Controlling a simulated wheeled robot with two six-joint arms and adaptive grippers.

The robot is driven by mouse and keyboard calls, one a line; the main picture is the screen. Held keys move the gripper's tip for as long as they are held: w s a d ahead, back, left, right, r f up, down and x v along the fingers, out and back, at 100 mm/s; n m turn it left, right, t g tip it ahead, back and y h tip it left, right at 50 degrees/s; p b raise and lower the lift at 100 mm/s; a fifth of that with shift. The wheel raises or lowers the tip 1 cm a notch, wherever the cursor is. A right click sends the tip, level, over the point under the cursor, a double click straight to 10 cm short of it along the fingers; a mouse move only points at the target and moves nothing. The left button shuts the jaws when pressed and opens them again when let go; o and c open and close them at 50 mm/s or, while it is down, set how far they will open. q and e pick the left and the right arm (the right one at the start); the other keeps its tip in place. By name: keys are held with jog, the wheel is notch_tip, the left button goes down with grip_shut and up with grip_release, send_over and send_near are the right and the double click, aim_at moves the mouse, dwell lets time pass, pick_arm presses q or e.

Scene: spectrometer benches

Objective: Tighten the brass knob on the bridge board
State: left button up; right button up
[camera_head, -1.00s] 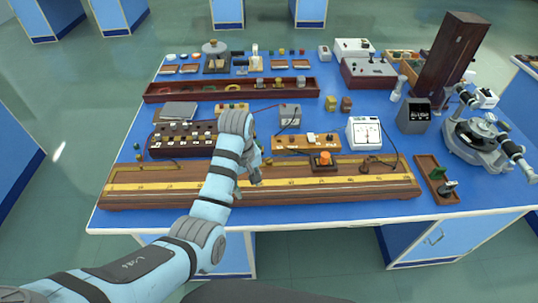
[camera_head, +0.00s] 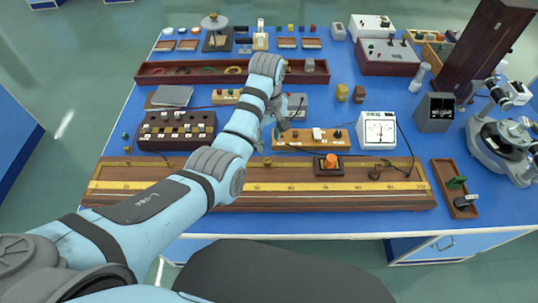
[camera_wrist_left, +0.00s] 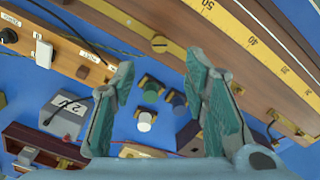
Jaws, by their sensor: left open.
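The bridge board (camera_head: 330,200) is a long brown wooden board with a yellow scale, lying along the front of the blue bench. In the left wrist view the board (camera_wrist_left: 185,22) runs across the top right. The slotted brass knob (camera_wrist_left: 160,44) sits on its wooden edge strip, just beyond and between my fingertips, apart from them. My left gripper (camera_head: 279,126) is open and empty, above the bench behind the board; its two fingers also show in the left wrist view (camera_wrist_left: 161,62). My forearm hides part of the board's left half. My right gripper is not in view.
Behind the board are a dark plug box (camera_head: 177,128), a wooden switch strip (camera_head: 300,145) and a white meter (camera_head: 378,128). An orange-knobbed key (camera_head: 331,164) sits on the board. Small terminals (camera_wrist_left: 146,120) and a grey box (camera_wrist_left: 68,112) lie beneath the gripper. Cables cross there.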

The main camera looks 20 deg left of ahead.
pick_arm(q)
jog(key=b, duration=0.1)
send_over(268, 159)
jog(key=s, duration=0.1)
notch_tip(268, 159, down, 5)
jog(key=shift+f, duration=0.15)
jog(key=f, duration=0.2)
jog(key=w+f+b, duration=0.1)
jog(key=f, duration=0.1)
jog(key=shift+f, duration=0.35)
jog(key=shift+s+r, duration=0.15)
jog(key=shift+r, duration=0.05)
jog(key=shift+s, duration=0.1)
jog(key=c, duration=0.3)
grip_shut()
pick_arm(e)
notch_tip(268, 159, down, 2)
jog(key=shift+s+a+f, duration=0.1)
pick_arm(q)
jog(key=shift+m, duration=0.3)
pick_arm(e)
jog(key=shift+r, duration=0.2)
